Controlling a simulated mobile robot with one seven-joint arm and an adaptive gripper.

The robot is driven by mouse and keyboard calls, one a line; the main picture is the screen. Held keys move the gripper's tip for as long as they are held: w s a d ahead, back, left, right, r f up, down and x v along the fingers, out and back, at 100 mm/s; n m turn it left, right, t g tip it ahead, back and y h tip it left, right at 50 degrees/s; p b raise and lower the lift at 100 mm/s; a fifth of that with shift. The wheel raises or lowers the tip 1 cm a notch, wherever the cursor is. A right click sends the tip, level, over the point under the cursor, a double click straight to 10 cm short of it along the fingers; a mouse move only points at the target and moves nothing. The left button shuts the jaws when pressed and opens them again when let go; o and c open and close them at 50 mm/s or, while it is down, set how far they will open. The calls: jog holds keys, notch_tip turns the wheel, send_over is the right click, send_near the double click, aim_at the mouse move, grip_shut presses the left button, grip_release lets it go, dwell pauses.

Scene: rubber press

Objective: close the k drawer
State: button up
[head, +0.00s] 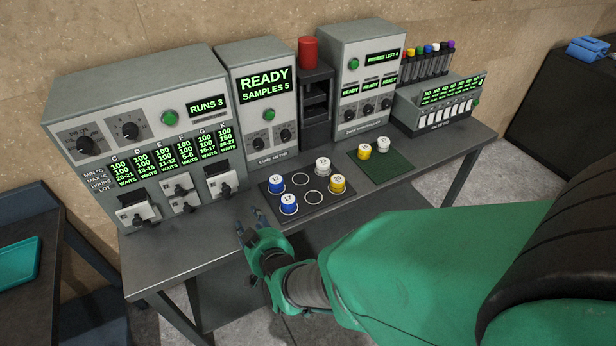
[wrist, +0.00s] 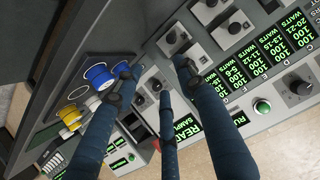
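The grey oven unit (head: 145,130) at the left of the bench carries a display with columns C to K. Below it are several pale drawer fronts with black handles. The rightmost drawer (head: 221,184), under the G and K columns, appears to be the k drawer. It seems to stick out from the unit, but how far is unclear. A drawer front with a black knob (wrist: 174,38) near my fingers in the wrist view appears to be the same one.
A dark mat (head: 312,209) with blue, white and yellow jars lies right of the drawers. The curemeter (head: 262,90), a red cylinder (head: 307,52) and other machines stand behind. A green mat (head: 385,172) holds two jars. The bench's front left strip is clear.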

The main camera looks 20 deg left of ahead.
jog(key=w+d+r+m+h+p, duration=0.1)
jog(key=w+d+r+m+h, duration=0.1)
jog(key=w+d+r, duration=0.4)
jog(key=shift+w+d+r, duration=0.15)
jog(key=shift+d+r, duration=1.9)
jog(key=shift+d, duration=1.05)
jog(key=s+d+r+m+h, duration=0.1)
jog(key=d+r, duration=0.2)
jog(key=d, duration=0.4)
jog(key=s+d+r+m+g+h, duration=0.1)
jog(key=d+r+h, duration=0.15)
jog(key=d, duration=0.45)
jog(key=d+r+m, duration=0.1)
jog(key=d+r, duration=0.3)
jog(key=d, duration=0.3)
jog(key=s+d+r+m+g+h, duration=0.1)
jog(key=s+d+r+h, duration=0.1)
jog(key=s+d, duration=0.5)
jog(key=s+d+r+m+g+h, duration=0.1)
jog(key=s+d+r+m, duration=0.1)
jog(key=s+d, duration=0.6)
jog(key=d, duration=0.2)
jog(key=shift+s+d+r+m+g+h, duration=0.25)
jog(key=shift+d+r+m+g+h, duration=0.05)
jog(key=shift+d+r+g+h, duration=0.1)
